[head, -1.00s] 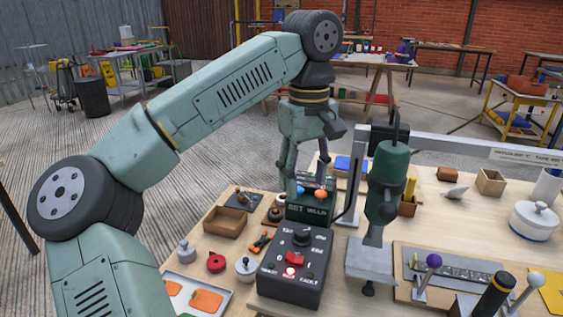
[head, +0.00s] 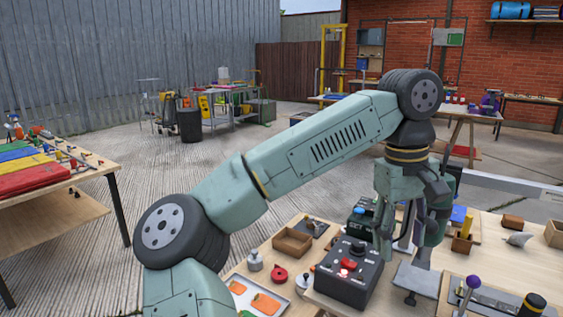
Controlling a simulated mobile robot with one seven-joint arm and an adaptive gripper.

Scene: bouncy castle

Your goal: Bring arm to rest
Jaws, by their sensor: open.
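My arm reaches from the lower left up over the near table (head: 449,262), with its wrist bent downward. My gripper (head: 386,250) hangs from it, fingers pointing down, just right of the dark control box (head: 334,284) with a red button. The fingers look apart and nothing shows between them. I cannot tell how high the fingertips are above the table. The arm end partly hides the dark green clamped tool (head: 436,232) and its grey base (head: 416,281).
A wooden tray (head: 292,242), a red knob-like piece (head: 280,274) and a white tray (head: 262,300) lie left of the box.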

